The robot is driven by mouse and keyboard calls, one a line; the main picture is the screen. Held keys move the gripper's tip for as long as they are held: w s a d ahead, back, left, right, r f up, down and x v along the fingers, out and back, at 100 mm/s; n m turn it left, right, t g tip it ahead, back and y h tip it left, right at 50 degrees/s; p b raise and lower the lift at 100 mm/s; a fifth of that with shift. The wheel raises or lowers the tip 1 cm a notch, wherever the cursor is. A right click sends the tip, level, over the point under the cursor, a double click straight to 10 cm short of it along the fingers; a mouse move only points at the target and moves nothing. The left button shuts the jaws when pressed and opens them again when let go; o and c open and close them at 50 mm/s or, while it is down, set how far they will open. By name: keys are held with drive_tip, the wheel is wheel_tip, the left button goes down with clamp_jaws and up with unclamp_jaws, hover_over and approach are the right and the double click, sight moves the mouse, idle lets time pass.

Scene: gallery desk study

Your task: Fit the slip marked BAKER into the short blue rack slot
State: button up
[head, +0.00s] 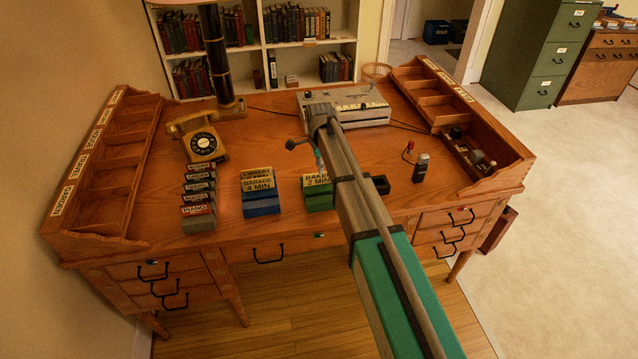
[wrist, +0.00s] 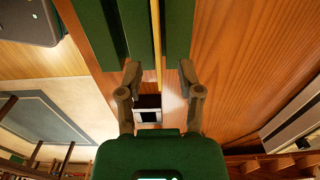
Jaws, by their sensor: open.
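The slip marked BAKER (head: 317,181), a pale yellow card also reading 2 MIN, stands in the green rack (head: 320,203) on the desk. The wrist view shows a slip edge-on as a thin yellow strip (wrist: 157,45) between the rack's green blocks (wrist: 178,30). My gripper (wrist: 159,76) is open, its two fingers on either side of the slip's near end, apart from it. In the head view my gripper is partly hidden by my arm. The blue rack (head: 262,207) stands left of the green one. It holds slips marked LIBRARY (head: 257,171) and GARAGE (head: 259,185).
A row of labelled blocks (head: 198,195) and a telephone (head: 200,138) stand to the left. A grey machine (head: 345,107) stands behind. A small black box (head: 381,185) sits right of the green rack. Wooden shelf units line both desk sides. Free desktop lies between the racks.

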sight(319, 177)
drive_tip(key=shift+f, duration=0.1)
drive_tip(key=shift+s+a+f+b, duration=0.1)
drive_tip(key=shift+a+f+b, duration=0.05)
drive_tip(key=shift+f+b, duration=2.45)
drive_tip(key=shift+r, duration=0.1)
drive_tip(key=shift+c, duration=0.3)
clamp_jaws()
